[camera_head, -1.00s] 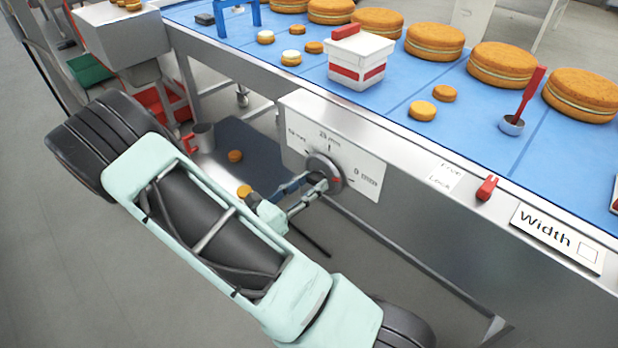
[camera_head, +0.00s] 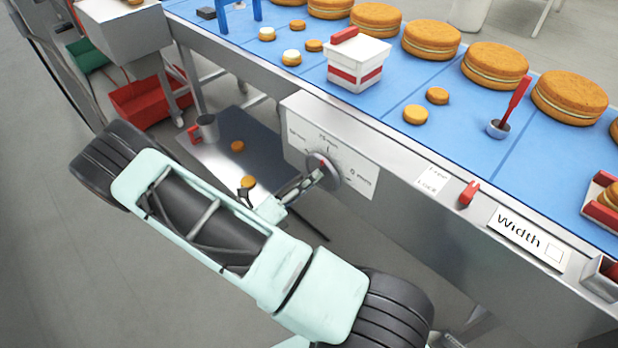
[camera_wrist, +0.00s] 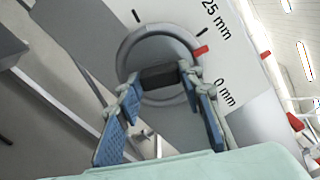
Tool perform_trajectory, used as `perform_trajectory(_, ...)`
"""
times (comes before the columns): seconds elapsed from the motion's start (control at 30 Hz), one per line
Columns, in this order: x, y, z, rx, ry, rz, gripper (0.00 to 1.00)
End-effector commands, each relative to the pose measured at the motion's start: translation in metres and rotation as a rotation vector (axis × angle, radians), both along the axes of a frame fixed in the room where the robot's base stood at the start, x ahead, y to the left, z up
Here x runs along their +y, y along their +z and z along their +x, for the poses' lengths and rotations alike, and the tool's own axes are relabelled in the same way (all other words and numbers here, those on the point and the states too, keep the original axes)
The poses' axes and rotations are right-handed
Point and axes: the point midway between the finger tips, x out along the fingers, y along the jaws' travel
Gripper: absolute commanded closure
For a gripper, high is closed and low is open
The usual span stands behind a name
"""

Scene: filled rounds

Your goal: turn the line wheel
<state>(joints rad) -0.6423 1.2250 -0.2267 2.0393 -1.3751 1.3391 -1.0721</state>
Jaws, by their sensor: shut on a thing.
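The line wheel (camera_head: 335,180) is a round grey dial on the white scale plate (camera_head: 361,178) on the line's front side. The plate has ticks and labels, with 25 mm at the top and 0 mm to the right. In the wrist view the wheel's grey ring (camera_wrist: 126,53) surrounds a dark raised grip (camera_wrist: 158,75). A red mark (camera_wrist: 201,51) on the rim stands close to the 25 mm tick, a little on the 0 mm side. My gripper (camera_head: 317,176) is at the wheel, its blue-padded fingers (camera_wrist: 160,80) shut on the dark grip from both sides.
The blue belt (camera_head: 400,150) above carries large round cakes (camera_head: 432,40), a white box (camera_head: 358,65) and small cookies. A red lever (camera_head: 469,193) and a Width sign (camera_head: 532,235) sit right of the plate. A low tray (camera_head: 225,165) lies below.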

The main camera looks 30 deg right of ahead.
Motion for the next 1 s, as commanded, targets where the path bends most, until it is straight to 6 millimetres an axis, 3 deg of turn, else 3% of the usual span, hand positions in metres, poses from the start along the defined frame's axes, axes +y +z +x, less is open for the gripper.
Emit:
perform_trajectory(0.33, 0.0004, -0.0002, -0.0008, 0.137, 0.0, -0.048, 0.9)
perform_trajectory(0.87, 0.0004, -0.0011, -0.0008, 0.161, 0.0, -0.056, 0.9)
perform_trajectory(0.9, 0.0004, -0.0011, -0.0008, 0.161, 0.0, -0.056, 0.65)
perform_trajectory(1.0, 0.0003, -0.0009, -0.0007, 0.16, 0.0, -0.057, 0.53)
